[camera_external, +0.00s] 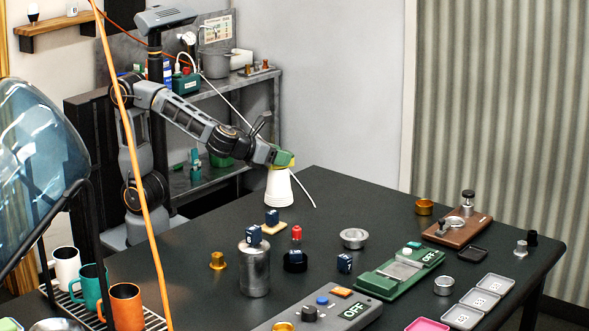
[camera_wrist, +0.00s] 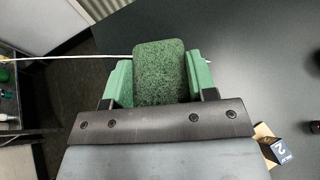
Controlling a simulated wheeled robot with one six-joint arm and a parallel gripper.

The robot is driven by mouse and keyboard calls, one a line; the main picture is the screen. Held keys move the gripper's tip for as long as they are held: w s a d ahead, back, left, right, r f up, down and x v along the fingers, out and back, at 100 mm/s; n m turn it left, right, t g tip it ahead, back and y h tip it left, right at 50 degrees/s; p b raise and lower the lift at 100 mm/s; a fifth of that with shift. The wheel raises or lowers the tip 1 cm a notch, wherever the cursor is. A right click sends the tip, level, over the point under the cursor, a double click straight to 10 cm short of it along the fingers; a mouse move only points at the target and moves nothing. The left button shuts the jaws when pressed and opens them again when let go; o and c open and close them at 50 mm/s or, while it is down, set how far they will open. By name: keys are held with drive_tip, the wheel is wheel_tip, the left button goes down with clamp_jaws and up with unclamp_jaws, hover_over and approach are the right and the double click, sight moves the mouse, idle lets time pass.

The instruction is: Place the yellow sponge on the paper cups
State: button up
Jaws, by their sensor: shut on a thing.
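My gripper (camera_external: 283,157) is at the far left part of the black table, directly over the white paper cups (camera_external: 279,187). In the wrist view my gripper (camera_wrist: 160,80) has its two green fingers shut on the sides of the sponge (camera_wrist: 160,73), whose green scouring face shows. In the external view a yellow strip of the sponge (camera_external: 284,163) shows under the fingers, right at the top of the cups. I cannot tell whether it touches them. The cups are a narrow upside-down stack, upright; in the wrist view they are hidden.
A thin white line (camera_external: 302,188) runs down past the cups onto the table. A metal canister (camera_external: 255,267) and dark blocks (camera_external: 272,217) stand nearer the camera. A green scale (camera_external: 401,270) and a wooden board (camera_external: 458,228) are right.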

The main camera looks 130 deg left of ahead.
drive_tip(key=shift+f, duration=0.1)
drive_tip(key=o, duration=0.4)
drive_tip(key=shift+f, duration=0.1)
drive_tip(key=o, duration=0.5)
drive_tip(key=shift+r, duration=0.3)
drive_tip(key=v, duration=1.2)
drive_tip(key=shift+f, duration=0.15)
